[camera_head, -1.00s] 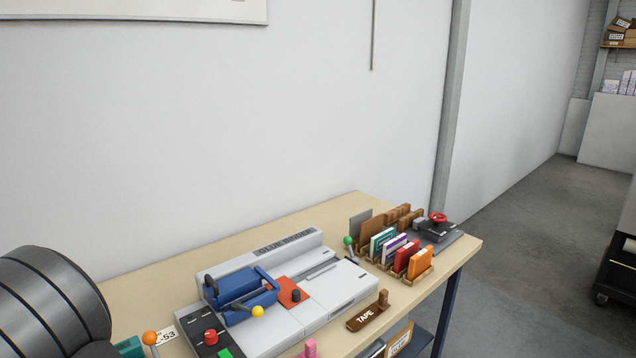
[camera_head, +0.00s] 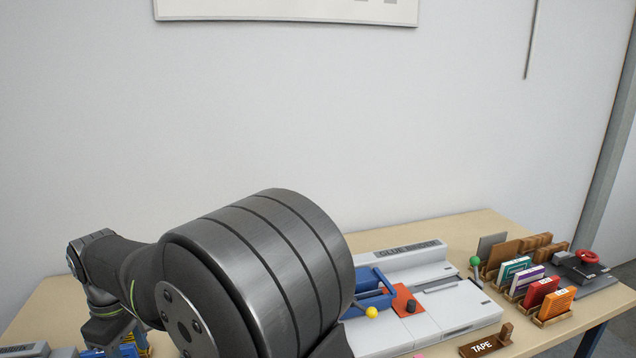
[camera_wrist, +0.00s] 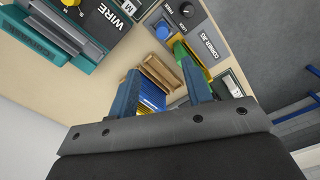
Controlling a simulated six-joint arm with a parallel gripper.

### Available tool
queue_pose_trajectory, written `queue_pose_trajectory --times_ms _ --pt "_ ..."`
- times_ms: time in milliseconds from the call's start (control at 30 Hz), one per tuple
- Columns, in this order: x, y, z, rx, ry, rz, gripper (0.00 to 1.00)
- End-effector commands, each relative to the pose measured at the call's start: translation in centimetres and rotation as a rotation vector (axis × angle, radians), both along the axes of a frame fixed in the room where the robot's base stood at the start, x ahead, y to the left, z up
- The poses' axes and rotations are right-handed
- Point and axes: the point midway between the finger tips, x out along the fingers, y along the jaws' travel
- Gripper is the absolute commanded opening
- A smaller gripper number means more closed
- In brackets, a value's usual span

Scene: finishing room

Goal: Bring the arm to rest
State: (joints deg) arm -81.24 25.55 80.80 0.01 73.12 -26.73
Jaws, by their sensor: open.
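My gripper (camera_wrist: 160,95) shows in the wrist view with its two blue-grey fingers spread apart. It is open and I see nothing held between the fingers. Behind the gap stands a wooden rack (camera_wrist: 160,74) and a blue-and-yellow stack (camera_wrist: 151,97); I cannot tell how far below the fingers they are. In the head view my arm crosses the lower left and reaches over the left end of the table (camera_head: 45,300). The fingertips cannot be made out there.
A grey machine with a blue clamp (camera_head: 372,296) stands mid-table, partly behind my arm. Right of it are a rack of coloured books (camera_head: 541,290), a red-knobbed device (camera_head: 588,262) and a TAPE block (camera_head: 484,346). The wrist view shows a teal WIRE machine (camera_wrist: 84,33) and a CORNER JIG unit (camera_wrist: 205,45).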

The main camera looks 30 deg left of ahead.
Motion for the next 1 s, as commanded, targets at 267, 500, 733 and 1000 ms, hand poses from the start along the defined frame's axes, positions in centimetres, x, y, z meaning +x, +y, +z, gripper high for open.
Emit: queue_pose_trajectory --times_ms 267,500,733,1000 --pt "-0.1 -0.1 -6.4 -0.012 0.002 0.001 0.45" --pt "-0.2 -0.2 -11.2 -0.015 0.004 0.001 0.45" --pt "-0.2 -0.2 -15.8 -0.014 0.004 0.001 0.45" --pt "-2.5 2.3 -16.0 -0.004 0.002 0.002 0.45"
